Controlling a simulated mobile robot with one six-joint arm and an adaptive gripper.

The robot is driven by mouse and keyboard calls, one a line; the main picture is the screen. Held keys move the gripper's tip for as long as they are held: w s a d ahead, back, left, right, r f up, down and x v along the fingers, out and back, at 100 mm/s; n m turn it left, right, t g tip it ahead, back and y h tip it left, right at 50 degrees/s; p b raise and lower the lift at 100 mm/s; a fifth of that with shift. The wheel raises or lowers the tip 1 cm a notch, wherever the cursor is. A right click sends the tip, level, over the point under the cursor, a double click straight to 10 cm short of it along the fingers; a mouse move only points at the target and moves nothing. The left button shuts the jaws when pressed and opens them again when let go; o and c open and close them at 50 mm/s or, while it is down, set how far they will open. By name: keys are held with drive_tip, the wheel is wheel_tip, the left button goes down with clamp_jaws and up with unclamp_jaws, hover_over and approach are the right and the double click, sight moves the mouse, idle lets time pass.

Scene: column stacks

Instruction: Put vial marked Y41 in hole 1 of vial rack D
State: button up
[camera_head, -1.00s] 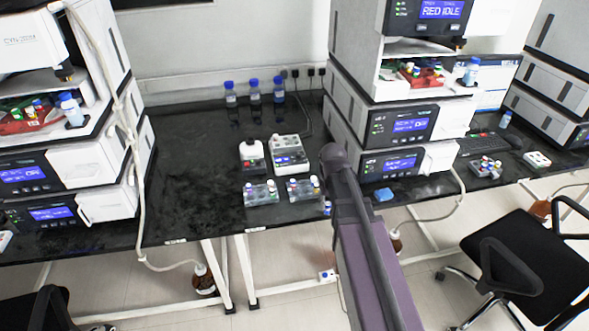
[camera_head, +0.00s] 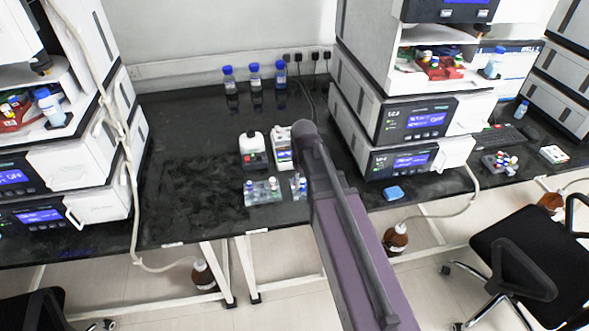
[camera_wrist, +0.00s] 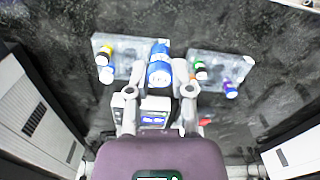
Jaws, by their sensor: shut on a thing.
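My gripper (camera_wrist: 160,88) is shut on a blue-capped vial (camera_wrist: 159,66), seen from above in the wrist view. The vial's label cannot be read. Two clear vial racks are near it: one at left (camera_wrist: 128,45) with a few capped vials, and one at right (camera_wrist: 217,56) with vials with green, orange and blue caps. The held vial overlaps the left rack's inner edge in the wrist view; its height above cannot be told. In the head view, one rack (camera_head: 262,198) is in plain sight and the other (camera_head: 298,193) is partly behind my arm. Rack letters are not readable.
Behind the racks stand a small device with a red button (camera_head: 254,150) and a white device (camera_head: 282,152), partly hidden by my arm. Blue-capped bottles (camera_head: 254,76) stand by the wall. Instrument stacks flank the bench. The black bench left of the racks is clear.

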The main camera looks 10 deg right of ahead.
drive_tip(key=shift+w+a, duration=0.1)
drive_tip(key=shift+w, duration=0.05)
drive_tip(key=shift+w, duration=0.1)
drive_tip(key=w+f+b, duration=0.3)
drive_tip(key=w, duration=0.2)
drive_tip(key=shift+w, duration=0.35)
drive_tip(key=shift+f, duration=0.15)
drive_tip(key=shift+f+b, duration=1.8)
drive_tip(key=shift+b, duration=0.2)
drive_tip(key=shift+f+b, duration=1.1)
idle(1.7)
drive_tip(key=o, duration=0.9)
